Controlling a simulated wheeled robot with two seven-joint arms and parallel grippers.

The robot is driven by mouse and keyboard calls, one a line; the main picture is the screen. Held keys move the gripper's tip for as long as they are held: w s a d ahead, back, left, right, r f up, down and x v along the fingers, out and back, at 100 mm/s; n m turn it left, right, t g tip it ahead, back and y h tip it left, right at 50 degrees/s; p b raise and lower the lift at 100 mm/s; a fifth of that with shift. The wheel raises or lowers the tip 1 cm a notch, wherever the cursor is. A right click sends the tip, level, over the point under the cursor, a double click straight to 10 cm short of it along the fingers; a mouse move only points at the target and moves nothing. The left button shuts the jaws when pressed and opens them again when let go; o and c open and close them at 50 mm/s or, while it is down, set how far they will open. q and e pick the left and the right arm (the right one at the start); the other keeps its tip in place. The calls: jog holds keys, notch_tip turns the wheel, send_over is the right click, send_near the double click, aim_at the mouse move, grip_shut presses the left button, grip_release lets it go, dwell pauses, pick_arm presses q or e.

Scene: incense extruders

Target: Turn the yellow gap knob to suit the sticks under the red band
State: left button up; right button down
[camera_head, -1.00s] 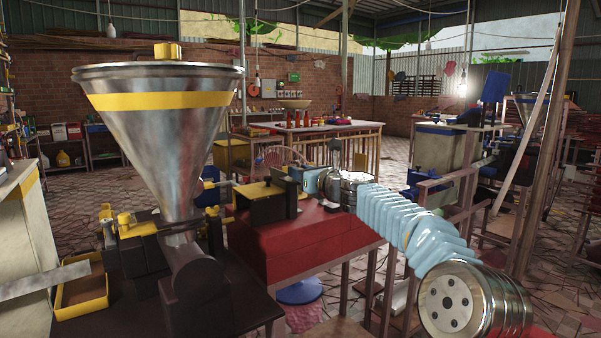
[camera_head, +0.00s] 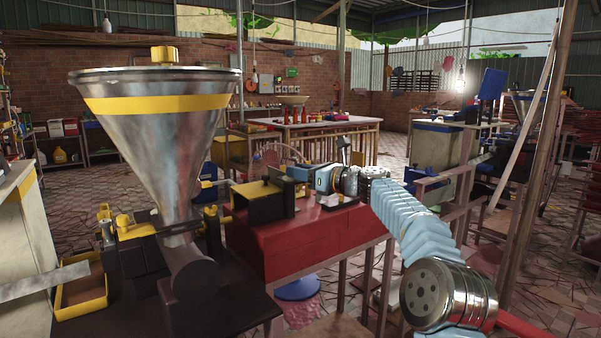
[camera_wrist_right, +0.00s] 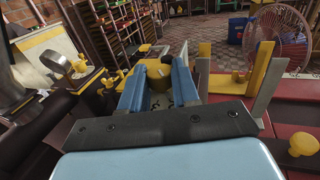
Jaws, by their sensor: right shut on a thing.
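My right gripper (camera_head: 287,174) reaches in from the right over the red bench, at the black and yellow unit (camera_head: 258,205). In the right wrist view its two blue fingers (camera_wrist_right: 158,86) are closed around a yellow knob (camera_wrist_right: 157,72), whose top shows between them. The fingers hide the knob's sides, and I cannot read its setting. In the head view the knob is too small to make out clearly. I cannot make out any sticks under a red band. My left gripper is not in view.
A steel funnel (camera_head: 160,140) with a yellow band stands on the dark machine at left. A yellow tray (camera_head: 82,292) sits beside it. The red bench (camera_head: 300,240) carries the unit. In the wrist view, yellow and grey posts (camera_wrist_right: 265,75) and a fan (camera_wrist_right: 277,45) stand at right.

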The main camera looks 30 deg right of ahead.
jog(key=c, duration=0.8)
grip_release()
jog(key=shift+s, duration=0.1)
jog(key=shift+s+d, duration=0.2)
jog(key=shift+s, duration=0.05)
jog(key=shift+b+v, duration=1.75)
jog(key=shift+v, duration=4.8)
jog(key=shift+a, duration=0.1)
